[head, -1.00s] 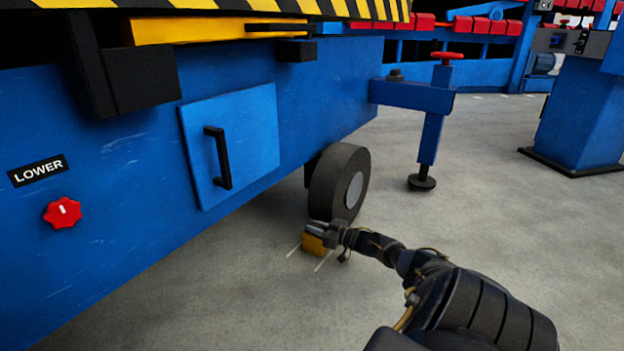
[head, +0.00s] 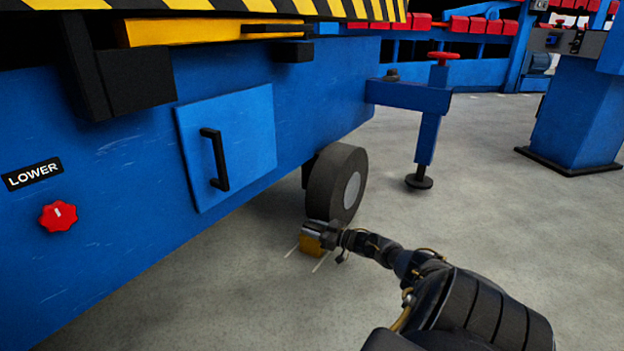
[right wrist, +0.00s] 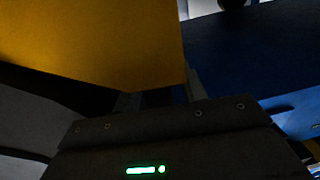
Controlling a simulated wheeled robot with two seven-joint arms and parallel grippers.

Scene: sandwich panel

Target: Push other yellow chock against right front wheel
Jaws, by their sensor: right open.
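The yellow chock (head: 311,246) sits on the floor between two pale floor lines, just in front of the black wheel (head: 337,183) with its grey hub. Whether chock and wheel touch is hidden by my gripper. My right gripper (head: 316,230) is at the chock's top and right side, its jaws open. In the right wrist view the chock (right wrist: 95,40) fills the upper left, very close to my gripper (right wrist: 155,100). The fingertips are dark and partly hidden there. My left gripper is not in view.
The blue machine side (head: 110,220) with a door (head: 228,145) and red knob (head: 58,216) runs along the left. A blue stabiliser leg (head: 427,140) stands right of the wheel. A blue column (head: 580,115) stands farther right. Floor at the lower left is clear.

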